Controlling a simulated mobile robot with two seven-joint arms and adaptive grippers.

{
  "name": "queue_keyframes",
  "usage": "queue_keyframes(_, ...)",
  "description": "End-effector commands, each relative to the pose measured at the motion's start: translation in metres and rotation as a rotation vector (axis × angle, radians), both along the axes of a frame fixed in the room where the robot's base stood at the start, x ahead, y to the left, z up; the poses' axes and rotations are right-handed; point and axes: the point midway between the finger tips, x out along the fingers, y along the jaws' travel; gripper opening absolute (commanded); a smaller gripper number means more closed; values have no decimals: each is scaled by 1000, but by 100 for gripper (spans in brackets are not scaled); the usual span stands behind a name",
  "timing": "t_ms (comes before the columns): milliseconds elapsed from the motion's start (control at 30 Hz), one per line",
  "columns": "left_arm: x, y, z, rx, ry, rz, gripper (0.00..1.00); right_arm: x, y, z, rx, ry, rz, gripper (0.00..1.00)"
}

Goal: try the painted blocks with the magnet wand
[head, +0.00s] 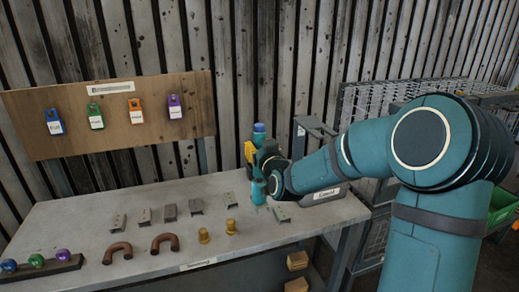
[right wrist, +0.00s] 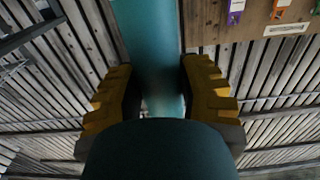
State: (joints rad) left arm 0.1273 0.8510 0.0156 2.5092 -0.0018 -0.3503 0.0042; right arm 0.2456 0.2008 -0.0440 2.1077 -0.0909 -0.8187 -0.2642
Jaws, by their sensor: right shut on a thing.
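My right gripper (head: 252,152) is above the back right of the table, with its yellow-padded fingers shut on a teal cylinder that looks like the magnet wand (head: 258,190). The wand is upright, its blue top above the fingers and its lower end close to the tabletop; I cannot tell whether it touches. In the right wrist view the wand (right wrist: 147,45) runs between both pads. Small grey blocks lie in a row, including one (head: 118,222) at the left, one (head: 196,207) mid-row and one (head: 281,214) just right of the wand. My left gripper is out of view.
Two brown horseshoe shapes (head: 165,241), two brass pieces (head: 204,236) and a rack of coloured balls (head: 40,268) stand along the front. A wooden board (head: 70,110) with coloured tags is behind.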

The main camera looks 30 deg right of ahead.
Motion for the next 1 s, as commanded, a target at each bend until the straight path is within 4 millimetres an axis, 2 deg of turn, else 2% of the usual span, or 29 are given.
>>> queue_keyframes(467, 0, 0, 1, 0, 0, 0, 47, 0, 0, 3, -1, -3, 0, 0)
queue_keyframes(1000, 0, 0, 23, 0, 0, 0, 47, 0, 0, 52, -1, -4, 0, 0)
